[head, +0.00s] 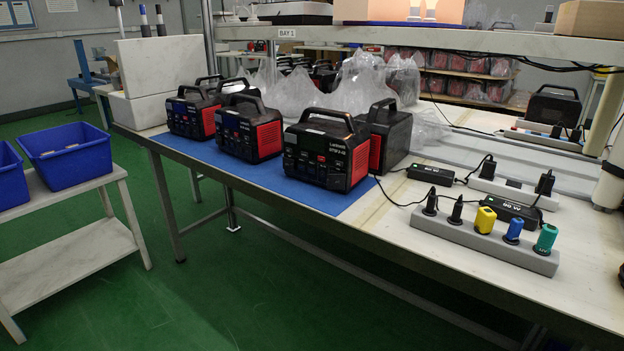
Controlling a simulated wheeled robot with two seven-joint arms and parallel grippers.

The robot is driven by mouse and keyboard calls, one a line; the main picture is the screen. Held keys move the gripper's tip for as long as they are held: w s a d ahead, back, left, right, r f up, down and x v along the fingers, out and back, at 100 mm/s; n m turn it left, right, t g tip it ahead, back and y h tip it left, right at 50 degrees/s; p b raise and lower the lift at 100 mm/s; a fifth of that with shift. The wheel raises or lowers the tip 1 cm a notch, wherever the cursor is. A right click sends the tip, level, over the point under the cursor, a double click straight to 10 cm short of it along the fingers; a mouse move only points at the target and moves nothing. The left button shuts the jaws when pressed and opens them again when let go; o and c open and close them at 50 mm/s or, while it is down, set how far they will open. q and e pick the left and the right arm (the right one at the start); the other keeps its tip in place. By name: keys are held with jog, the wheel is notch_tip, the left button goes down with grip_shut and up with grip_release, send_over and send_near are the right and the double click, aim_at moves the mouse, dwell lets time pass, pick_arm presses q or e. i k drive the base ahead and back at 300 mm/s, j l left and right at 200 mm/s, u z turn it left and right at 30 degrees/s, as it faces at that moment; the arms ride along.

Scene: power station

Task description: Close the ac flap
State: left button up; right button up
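The nearest power station (327,150) is a black box with red side panels and a carry handle. It stands upright on a blue mat (342,199) near the table's front edge, with its front panel of sockets and labels facing the aisle. The ac flap is too small and dark to make out, so I cannot tell whether it is open or shut. Other similar power stations (249,128) stand to its left and behind it. Neither of my grippers is in view.
A grey power strip (484,244) with black, yellow, blue and green plugs lies to the right, with adapters (431,175) and cables nearby. Plastic-wrapped units stand behind. A shelf (420,41) overhangs the table. A trolley with blue bins (68,154) stands left; green floor is clear.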

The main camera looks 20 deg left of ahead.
aim_at(334, 181)
jog(key=i+j+u, duration=0.45)
jog(key=i+j, duration=1)
